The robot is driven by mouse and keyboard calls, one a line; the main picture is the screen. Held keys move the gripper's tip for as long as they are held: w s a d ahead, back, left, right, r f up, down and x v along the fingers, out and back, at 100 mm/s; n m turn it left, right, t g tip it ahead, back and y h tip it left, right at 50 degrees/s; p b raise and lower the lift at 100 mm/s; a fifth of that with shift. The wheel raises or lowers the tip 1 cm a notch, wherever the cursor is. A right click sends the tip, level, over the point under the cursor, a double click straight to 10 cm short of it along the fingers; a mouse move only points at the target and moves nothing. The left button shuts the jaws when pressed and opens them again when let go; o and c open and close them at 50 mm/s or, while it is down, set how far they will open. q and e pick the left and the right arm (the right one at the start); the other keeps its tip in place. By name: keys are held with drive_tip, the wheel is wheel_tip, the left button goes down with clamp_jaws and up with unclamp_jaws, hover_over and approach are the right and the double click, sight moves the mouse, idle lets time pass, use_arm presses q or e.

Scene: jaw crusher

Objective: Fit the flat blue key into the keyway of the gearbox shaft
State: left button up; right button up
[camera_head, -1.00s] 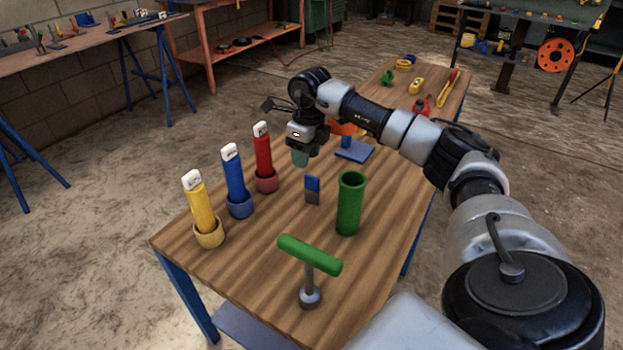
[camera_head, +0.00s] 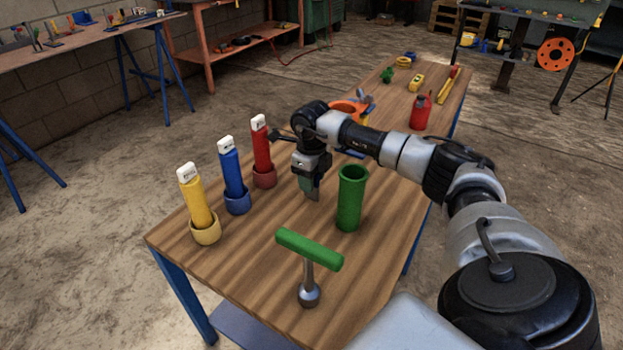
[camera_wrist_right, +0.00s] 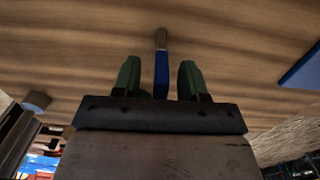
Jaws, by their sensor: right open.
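The flat key has a blue upper part and a grey lower part. It stands upright on the wooden table, and in the head view only its grey end (camera_head: 313,195) clearly shows below my right gripper (camera_head: 310,185). In the right wrist view the blue key (camera_wrist_right: 161,72) is between the two green fingertips of my right gripper (camera_wrist_right: 160,78), with a gap on each side. My right gripper is open and points down. My left gripper is not in view. I cannot make out the gearbox shaft or its keyway.
A green tube (camera_head: 351,200) stands close right of the gripper, and a green T-handle (camera_head: 309,250) stands in front. Yellow (camera_head: 195,205), blue (camera_head: 232,175) and red (camera_head: 262,150) holders stand left. An orange part (camera_head: 347,107) is behind my arm; a red can (camera_head: 421,112) stands further back.

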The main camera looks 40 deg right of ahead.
drive_tip(key=shift+f, duration=0.15)
clamp_jaws()
